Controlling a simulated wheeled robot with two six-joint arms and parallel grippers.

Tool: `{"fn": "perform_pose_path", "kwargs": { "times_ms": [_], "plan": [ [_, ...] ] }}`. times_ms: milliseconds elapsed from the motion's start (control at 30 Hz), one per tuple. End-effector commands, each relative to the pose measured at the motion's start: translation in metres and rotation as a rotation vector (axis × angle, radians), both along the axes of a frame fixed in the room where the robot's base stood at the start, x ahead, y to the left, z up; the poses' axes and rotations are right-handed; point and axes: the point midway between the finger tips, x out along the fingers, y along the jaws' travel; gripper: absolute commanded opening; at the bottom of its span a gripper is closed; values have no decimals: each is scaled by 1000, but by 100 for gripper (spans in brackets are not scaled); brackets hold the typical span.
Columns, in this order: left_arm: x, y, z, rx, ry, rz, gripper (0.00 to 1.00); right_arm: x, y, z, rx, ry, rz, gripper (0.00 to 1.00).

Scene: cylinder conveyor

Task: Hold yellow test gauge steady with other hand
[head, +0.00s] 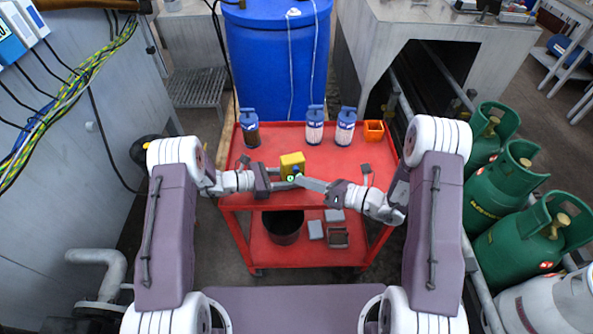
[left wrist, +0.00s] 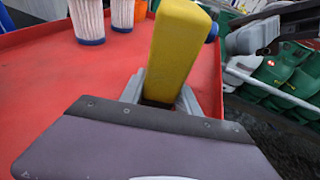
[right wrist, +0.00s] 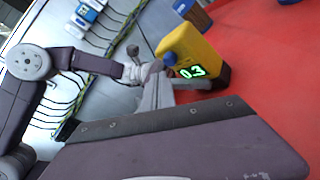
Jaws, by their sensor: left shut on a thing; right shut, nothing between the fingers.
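The yellow test gauge (head: 291,162) is held up over the front of the red cart (head: 262,212). My left gripper (head: 279,181) is shut on its lower part; in the left wrist view the gauge (left wrist: 176,50) stands between the two grey fingers. In the right wrist view the gauge (right wrist: 188,42) is tilted and its display shows green digits, seemingly 0.3. My right gripper (head: 302,181) is shut and empty, its tips close by the gauge's lower right side. I cannot tell whether they touch it.
Several blue-capped cylinders, one brown (head: 250,130) and two pale (head: 314,127), stand at the cart's back beside an orange box (head: 374,130). A black bucket (head: 283,226) is on the lower shelf. Green gas bottles (head: 500,180) line the right. A blue barrel (head: 279,60) stands behind.

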Motion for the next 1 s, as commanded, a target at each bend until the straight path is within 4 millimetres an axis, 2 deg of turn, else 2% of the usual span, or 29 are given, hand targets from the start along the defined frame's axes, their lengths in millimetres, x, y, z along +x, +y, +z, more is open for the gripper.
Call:
{"fn": "perform_pose_path", "kwargs": {
  "times_ms": [1000],
  "plan": [
    [0,0,-1,1,1,-1,0,11,3,0,0,0,0,0]
  ]
}}
